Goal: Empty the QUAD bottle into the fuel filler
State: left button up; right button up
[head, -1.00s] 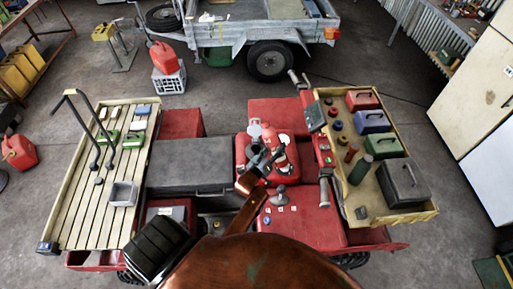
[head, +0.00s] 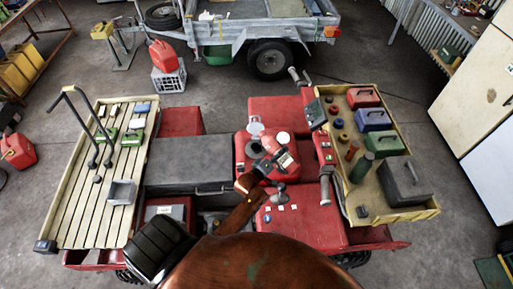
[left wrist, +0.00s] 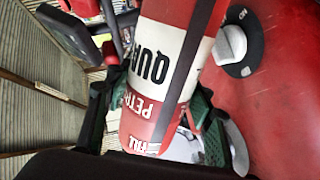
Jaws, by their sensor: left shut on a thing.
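The QUAD bottle (head: 287,161) is red with a white label band. It sits over the red body of the quad and looks tilted in the head view. My left gripper (head: 262,170) is shut on it; the left wrist view shows the bottle (left wrist: 168,60) between the green fingers (left wrist: 160,110). Its neck is out of the left wrist view. A dark round opening (head: 253,148), which looks like the fuel filler, is just left of the bottle, apart from it in the picture. Height above it is unclear. My right gripper is not in view.
A grey round piece (head: 256,128) and a white disc (head: 284,137) lie by the opening. A lever (head: 279,192) stands in front. The handlebar (head: 326,190) is to the right. A slatted rack (head: 75,205) is left, a tray (head: 425,213) of toolboxes right.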

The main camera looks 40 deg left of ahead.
pick_arm(q)
jog(key=shift+d+r, duration=0.1)
jog(key=shift+f+n+b, duration=0.3)
jog(key=shift+n+b, duration=0.1)
jog(key=shift+b, duration=0.05)
jog(key=shift+a+f+n+h+b, duration=0.3)
jog(key=shift+n+h+b, duration=0.1)
jog(key=shift+b, duration=0.1)
jog(key=shift+r+p, duration=0.35)
jog(key=shift+p, duration=0.1)
jog(key=shift+n, duration=0.4)
jog(key=shift+n+h+p, duration=0.3)
jog(key=shift+p, duration=0.1)
jog(key=shift+a+f+n, duration=0.15)
jog(key=shift+f+n, duration=0.15)
jog(key=shift+n, duration=0.2)
jog(key=shift+s+d+f+h, duration=0.1)
jog(key=shift+d+h, duration=0.2)
jog(key=shift+d, duration=0.7)
